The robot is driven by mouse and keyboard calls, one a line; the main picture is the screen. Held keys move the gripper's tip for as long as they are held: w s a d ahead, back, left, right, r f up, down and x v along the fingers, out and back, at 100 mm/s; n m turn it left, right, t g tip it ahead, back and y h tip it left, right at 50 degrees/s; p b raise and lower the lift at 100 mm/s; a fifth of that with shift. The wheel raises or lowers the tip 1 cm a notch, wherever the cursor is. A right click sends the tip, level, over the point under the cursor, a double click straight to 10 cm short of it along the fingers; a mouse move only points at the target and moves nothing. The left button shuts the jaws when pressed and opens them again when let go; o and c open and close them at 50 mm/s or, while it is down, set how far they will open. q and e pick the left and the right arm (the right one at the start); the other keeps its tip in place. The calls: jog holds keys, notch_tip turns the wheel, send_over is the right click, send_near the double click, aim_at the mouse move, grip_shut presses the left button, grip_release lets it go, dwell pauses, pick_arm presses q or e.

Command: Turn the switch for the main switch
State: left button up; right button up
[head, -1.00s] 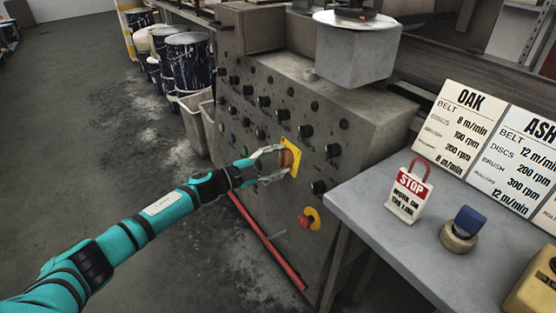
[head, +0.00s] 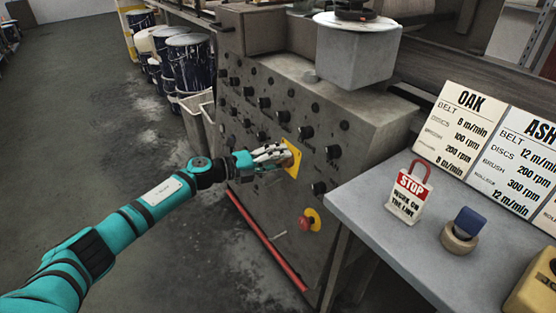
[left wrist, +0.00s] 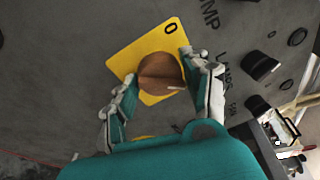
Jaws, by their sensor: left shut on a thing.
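The main switch is a round brown knob (left wrist: 160,74) on a yellow plate (left wrist: 130,55) marked "0". In the head view the yellow plate (head: 294,169) sits on the front of the grey control panel, and the knob is mostly hidden by my fingers. My left gripper (head: 287,155) is shut on the knob. In the left wrist view its fingers (left wrist: 158,67) lie on opposite sides of the knob. A short pale mark shows at the knob's lower right edge. My right gripper is not in view.
A red emergency button (head: 307,221) sits below the switch, and several black knobs surround it. A grey table (head: 372,213) at right bears a STOP padlock tag (head: 407,197), a blue-topped stamp-like object (head: 464,230) and a yellow box. Open floor lies to the left.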

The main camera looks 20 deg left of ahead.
pick_arm(q)
jog(key=shift+s+f+m, duration=0.1)
jog(key=shift+f+m, duration=0.15)
jog(key=shift+m, duration=0.35)
jog(key=shift+g, duration=0.3)
jog(key=o, duration=1.1)
jog(key=shift+o, duration=0.2)
jog(key=shift+r, duration=0.15)
jog(key=v, duration=1.2)
